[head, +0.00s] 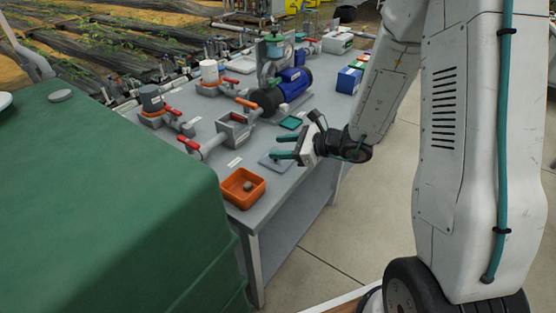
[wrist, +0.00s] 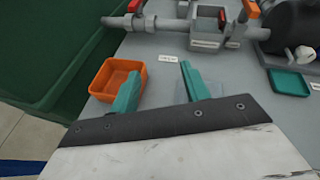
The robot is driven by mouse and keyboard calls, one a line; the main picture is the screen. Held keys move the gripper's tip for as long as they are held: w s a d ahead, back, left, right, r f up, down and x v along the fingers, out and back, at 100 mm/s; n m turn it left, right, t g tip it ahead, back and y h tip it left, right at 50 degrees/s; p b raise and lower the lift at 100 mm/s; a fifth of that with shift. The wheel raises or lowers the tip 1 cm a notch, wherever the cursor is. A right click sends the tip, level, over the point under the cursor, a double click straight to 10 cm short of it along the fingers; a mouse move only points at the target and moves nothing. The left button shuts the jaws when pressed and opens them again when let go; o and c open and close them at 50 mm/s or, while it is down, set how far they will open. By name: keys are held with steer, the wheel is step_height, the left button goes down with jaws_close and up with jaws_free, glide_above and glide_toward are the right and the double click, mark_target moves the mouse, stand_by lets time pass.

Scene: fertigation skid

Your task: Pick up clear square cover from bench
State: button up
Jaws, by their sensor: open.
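The clear square cover (head: 272,166) lies flat on the grey bench (head: 222,163), pale and see-through, right of the orange tray. In the wrist view the cover (wrist: 212,91) shows around the right finger, which hides part of it. My gripper (head: 276,147) is open and empty, with teal fingers pointing left over the bench near the cover. In the wrist view the gripper (wrist: 160,74) has its left finger in front of the orange tray and its right finger over the cover. I cannot tell the exact height of the fingers above it.
The orange tray (head: 232,192) stands at the near bench edge with a small round item inside. A teal tray (head: 290,123) lies beyond the cover. Grey pipework with a red-handled valve (head: 190,144) and a blue pump (head: 288,84) stand behind. A green tank (head: 120,200) is at left.

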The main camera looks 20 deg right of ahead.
steer(key=d+f+m+h, duration=0.1)
steer(key=f, duration=0.1)
steer(key=w+d+f+m+t, duration=0.1)
steer(key=d+f, duration=0.1)
steer(key=w+d+f+m+h, duration=0.1)
steer(key=f+m, duration=0.1)
steer(key=shift+d+f+t+h, duration=0.2)
steer(key=shift+t+h, duration=0.1)
steer(key=shift+t, duration=0.1)
steer(key=shift+w+f+m, duration=0.3)
steer(key=x, duration=0.7)
steer(key=shift+w+d+f, duration=0.1)
steer(key=shift+w+d, duration=0.05)
steer(key=shift+w, duration=0.1)
jaws_close()
